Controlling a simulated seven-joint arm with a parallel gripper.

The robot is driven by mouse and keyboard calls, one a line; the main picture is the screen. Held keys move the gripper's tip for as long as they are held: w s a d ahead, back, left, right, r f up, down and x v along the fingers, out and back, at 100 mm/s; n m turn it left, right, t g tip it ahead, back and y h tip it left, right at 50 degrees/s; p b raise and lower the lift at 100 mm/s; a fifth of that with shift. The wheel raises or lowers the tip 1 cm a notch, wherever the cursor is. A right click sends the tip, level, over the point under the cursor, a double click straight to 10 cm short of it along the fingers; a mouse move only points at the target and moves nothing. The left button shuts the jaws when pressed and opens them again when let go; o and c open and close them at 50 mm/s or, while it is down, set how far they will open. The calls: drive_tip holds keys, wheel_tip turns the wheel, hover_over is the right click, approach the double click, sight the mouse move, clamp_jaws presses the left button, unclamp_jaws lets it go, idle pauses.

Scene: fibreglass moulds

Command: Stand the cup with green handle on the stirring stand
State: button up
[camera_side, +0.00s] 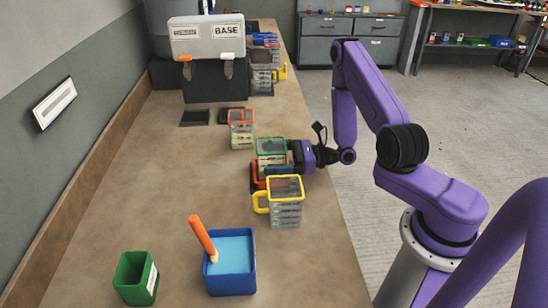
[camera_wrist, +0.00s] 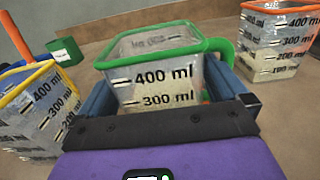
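The clear cup with a green rim and green handle (camera_wrist: 160,85) stands upright between the two fingers of my gripper (camera_wrist: 165,95). Its green handle (camera_wrist: 224,50) sticks out at the right in the wrist view. In the side view the green-rimmed cup (camera_side: 270,147) is at the right part of the bench, and my gripper (camera_side: 280,165) reaches it from the right. A finger lies along each side of the cup. Whether they press on it is unclear, and the cup's base is hidden. I cannot tell for certain which object is the stirring stand; two dark flat pads (camera_side: 195,117) lie farther back.
A yellow-rimmed cup (camera_side: 285,205) stands close in front of my gripper, and an orange-rimmed cup (camera_side: 241,118) stands behind. A blue container (camera_side: 240,278) with an orange stick and a green bin (camera_side: 130,285) are nearer. A BASE container (camera_side: 207,40) is at the back. The bench's left-middle is clear.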

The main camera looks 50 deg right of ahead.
drive_tip(key=v, duration=1.7)
drive_tip(key=s+a+r+n+g+y, duration=0.1)
drive_tip(key=a+n+g, duration=0.1)
drive_tip(key=n+g, duration=0.1)
drive_tip(key=s+a+r+n+g+y, duration=0.1)
drive_tip(key=a+n+g, duration=0.1)
drive_tip(key=n+g, duration=0.2)
drive_tip(key=s+a+r+n+g+y, duration=0.1)
drive_tip(key=a+n+g, duration=0.1)
drive_tip(key=g, duration=0.3)
drive_tip(key=shift+a+n, duration=0.35)
drive_tip(key=shift+n, duration=0.45)
drive_tip(key=s+a+r+n+h, duration=0.4)
drive_tip(key=s+a+n+h, duration=0.1)
drive_tip(key=n, duration=0.9)
drive_tip(key=s+a+r+n+h, duration=0.4)
drive_tip(key=s+n+h, duration=0.3)
drive_tip(key=n, duration=0.8)
drive_tip(key=shift+a+r+g+h, duration=0.35)
drive_tip(key=shift+r+h, duration=0.4)
drive_tip(key=shift+h, duration=0.95)
